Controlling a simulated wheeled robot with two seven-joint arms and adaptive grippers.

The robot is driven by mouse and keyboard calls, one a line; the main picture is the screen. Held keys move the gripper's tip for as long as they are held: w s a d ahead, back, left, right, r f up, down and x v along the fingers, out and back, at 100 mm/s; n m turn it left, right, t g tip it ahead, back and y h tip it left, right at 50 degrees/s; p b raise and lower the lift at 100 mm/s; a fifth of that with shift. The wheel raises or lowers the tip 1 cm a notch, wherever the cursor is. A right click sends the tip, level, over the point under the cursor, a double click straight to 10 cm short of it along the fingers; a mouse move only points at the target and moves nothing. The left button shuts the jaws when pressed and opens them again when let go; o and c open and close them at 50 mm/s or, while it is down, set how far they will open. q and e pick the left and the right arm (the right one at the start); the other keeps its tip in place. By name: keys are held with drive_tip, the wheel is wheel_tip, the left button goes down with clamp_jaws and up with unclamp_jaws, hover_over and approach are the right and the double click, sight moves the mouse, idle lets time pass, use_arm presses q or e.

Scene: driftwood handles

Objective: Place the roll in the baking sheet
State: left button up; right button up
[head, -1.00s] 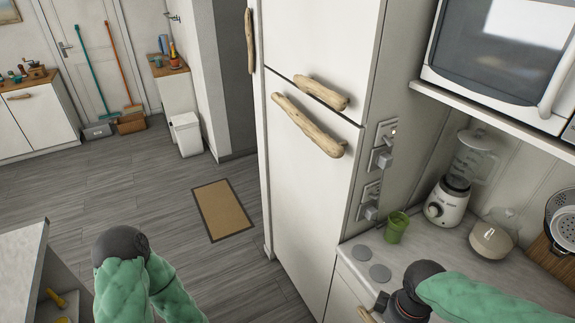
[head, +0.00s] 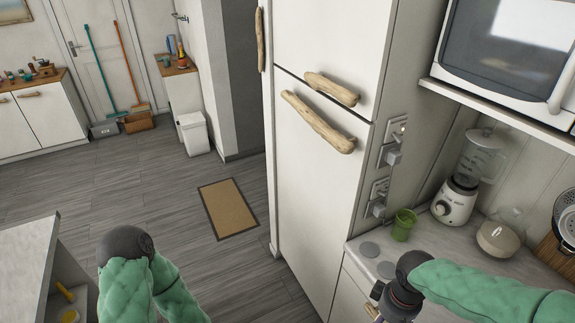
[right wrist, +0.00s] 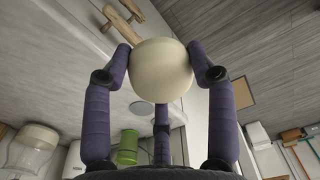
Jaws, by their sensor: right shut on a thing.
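A pale cream, rounded thing that looks like the roll (right wrist: 160,70) is held between the purple fingers of my right gripper (right wrist: 162,78) in the right wrist view. The fingers press on its left and right sides, and a third finger is below it. In the head view my right wrist is low at the right, by the counter's front edge, and the roll is not visible there. My left arm shows at the bottom left, but its gripper is not visible. I see no baking sheet in either view.
A white fridge (head: 315,200) with driftwood handles stands in the centre. A grey-topped unit (head: 25,250) is at left. The floor around the mat (head: 229,208) is clear.

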drive_tip(key=w+a+f+m+b, duration=0.3)
drive_tip(key=w+a+f, duration=0.3)
drive_tip(key=w+f, duration=0.6)
drive_tip(key=shift+w+m, duration=0.6)
drive_tip(key=shift+m, duration=0.1)
